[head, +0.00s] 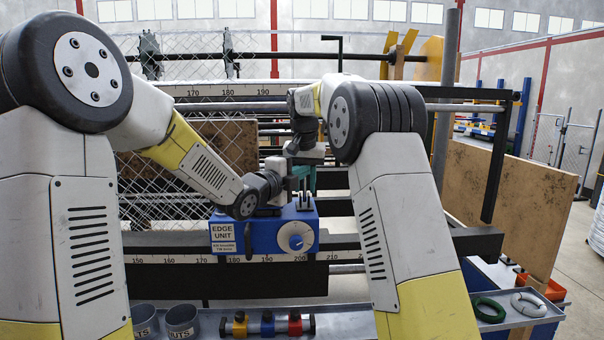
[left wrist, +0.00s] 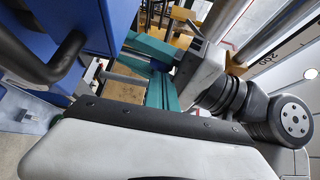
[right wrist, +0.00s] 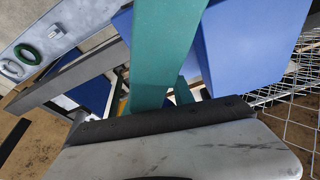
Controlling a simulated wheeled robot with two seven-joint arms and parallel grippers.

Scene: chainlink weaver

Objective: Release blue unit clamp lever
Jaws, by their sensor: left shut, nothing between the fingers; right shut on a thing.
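The blue edge unit (head: 265,236) sits on the rail, with a label and a white dial (head: 296,237) on its front. A dark curved handle (left wrist: 60,55) stands out from a blue body in the left wrist view; I cannot tell if it is the clamp lever. My left gripper (head: 300,171) is shut and empty just above the unit's top. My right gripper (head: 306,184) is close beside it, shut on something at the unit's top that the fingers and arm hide. Its teal fingers (right wrist: 165,55) show before blue surfaces in the right wrist view.
Chain-link mesh (head: 150,170) hangs behind the unit on the left. A numbered rail (head: 180,260) runs below. A tray with grey cups (head: 182,318) lies in front. Green and white wire coils (head: 488,309) lie at right. Both arms crowd the unit; their hands nearly touch.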

